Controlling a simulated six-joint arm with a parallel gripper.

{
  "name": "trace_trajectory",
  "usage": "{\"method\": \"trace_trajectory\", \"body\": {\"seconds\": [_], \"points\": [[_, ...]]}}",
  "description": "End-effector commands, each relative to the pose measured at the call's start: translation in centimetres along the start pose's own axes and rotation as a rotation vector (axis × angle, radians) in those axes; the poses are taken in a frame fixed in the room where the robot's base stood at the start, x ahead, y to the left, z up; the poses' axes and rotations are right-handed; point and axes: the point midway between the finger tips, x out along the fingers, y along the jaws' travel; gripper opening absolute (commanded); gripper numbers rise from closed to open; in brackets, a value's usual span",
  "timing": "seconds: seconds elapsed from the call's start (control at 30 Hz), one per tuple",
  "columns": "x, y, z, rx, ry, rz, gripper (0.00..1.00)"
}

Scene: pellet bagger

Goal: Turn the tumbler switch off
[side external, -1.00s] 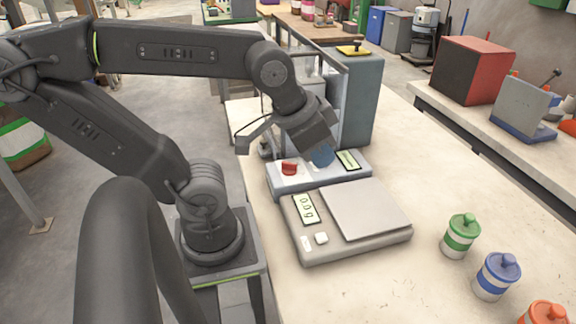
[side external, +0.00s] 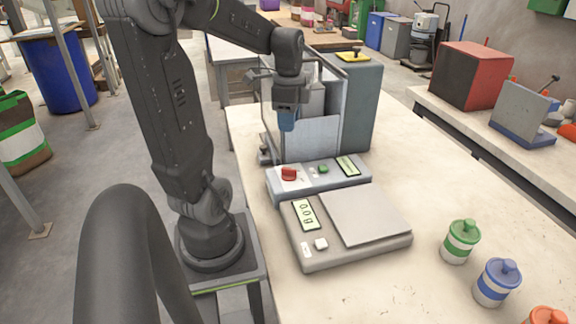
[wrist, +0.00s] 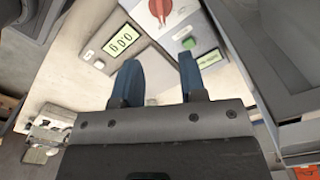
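The control panel (side external: 318,180) is a low grey box at the front of the bagger. It carries a red knob (side external: 289,174) on a white plate, a green button (side external: 323,169) and a small display (side external: 348,165). I cannot tell for certain which control is the tumbler switch. The red knob also shows at the top of the wrist view (wrist: 160,8), with the green button (wrist: 188,43) below it. My gripper (side external: 287,124) is above and behind the panel, apart from it. In the wrist view its two blue fingers (wrist: 158,60) are spread with nothing between them.
The bagger's grey housing (side external: 362,100) and clear-walled enclosure (side external: 310,137) stand close behind my gripper. A scale (side external: 350,250) is in front of the panel. Several lidded jars (side external: 460,240) stand at the right. The bench between is clear.

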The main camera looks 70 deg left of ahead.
Motion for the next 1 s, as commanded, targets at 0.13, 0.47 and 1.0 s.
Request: {"method": "trace_trajectory", "body": {"seconds": [0.13, 0.47, 1.0], "points": [[0.9, -0.2, 0.3, 0.010, -0.002, 0.009, 0.38], [7.1, 0.0, 0.2, 0.009, -0.003, 0.013, 0.38], [13.8, -0.1, 0.2, 0.009, -0.002, 0.004, 0.38]]}}
